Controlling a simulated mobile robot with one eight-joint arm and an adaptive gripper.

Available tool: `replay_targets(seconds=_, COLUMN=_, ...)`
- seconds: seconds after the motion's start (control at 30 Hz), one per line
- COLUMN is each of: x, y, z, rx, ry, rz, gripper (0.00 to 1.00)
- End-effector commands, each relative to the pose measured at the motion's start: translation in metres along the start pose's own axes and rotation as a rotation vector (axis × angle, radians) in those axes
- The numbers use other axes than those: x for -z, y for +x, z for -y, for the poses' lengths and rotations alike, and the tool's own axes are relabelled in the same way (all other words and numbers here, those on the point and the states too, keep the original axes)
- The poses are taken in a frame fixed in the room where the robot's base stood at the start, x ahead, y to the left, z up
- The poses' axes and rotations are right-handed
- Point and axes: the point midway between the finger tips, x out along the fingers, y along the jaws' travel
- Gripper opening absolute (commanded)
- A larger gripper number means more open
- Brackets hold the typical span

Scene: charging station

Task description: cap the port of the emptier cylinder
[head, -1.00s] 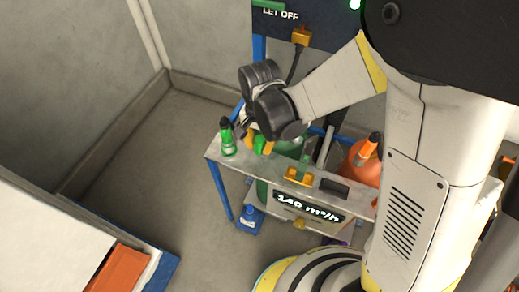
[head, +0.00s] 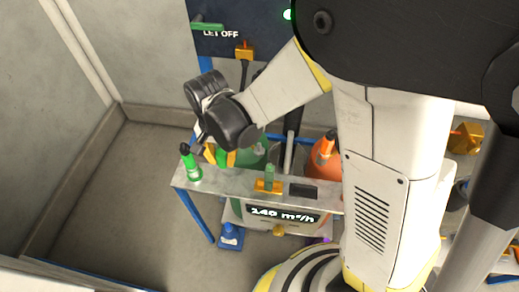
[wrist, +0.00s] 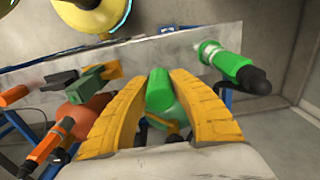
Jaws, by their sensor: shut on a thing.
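My gripper (head: 220,156) is shut on a green cap-like piece (wrist: 160,90), which shows between its yellow fingers in the wrist view. In the head view it hangs above the back left of the shelf. A green cylinder (head: 256,154) stands behind the shelf, just right of my gripper, partly hidden by my arm. It also shows behind the held piece in the wrist view (wrist: 188,112). An orange cylinder (head: 324,160) stands farther right. Its port and the green cylinder's port are not clear to me. I cannot tell which cylinder is emptier.
A green bottle with a black top (head: 190,163) stands at the left of the grey shelf (head: 222,181). An orange holder with a green piece (head: 268,184) and a dark block (head: 303,191) are to its right. Floor at left is clear.

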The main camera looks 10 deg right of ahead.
Motion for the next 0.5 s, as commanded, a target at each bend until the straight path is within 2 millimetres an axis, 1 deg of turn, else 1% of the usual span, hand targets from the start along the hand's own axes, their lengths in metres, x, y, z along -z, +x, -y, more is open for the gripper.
replay_targets(seconds=0.13, x=0.001, y=0.0, z=-0.001, rx=0.0, ry=0.005, rz=0.0, gripper=0.05)
replay_targets(seconds=0.23, x=0.014, y=-0.004, z=-0.007, rx=0.0, ry=0.057, rz=0.0, gripper=0.05)
replay_targets(seconds=0.37, x=0.051, y=-0.014, z=-0.03, rx=0.0, ry=0.21, rz=0.0, gripper=0.05)
replay_targets(seconds=0.4, x=0.063, y=-0.018, z=-0.038, rx=0.0, ry=0.262, rz=0.0, gripper=0.05)
replay_targets(seconds=0.5, x=0.089, y=-0.026, z=-0.058, rx=0.001, ry=0.381, rz=0.0, gripper=0.05)
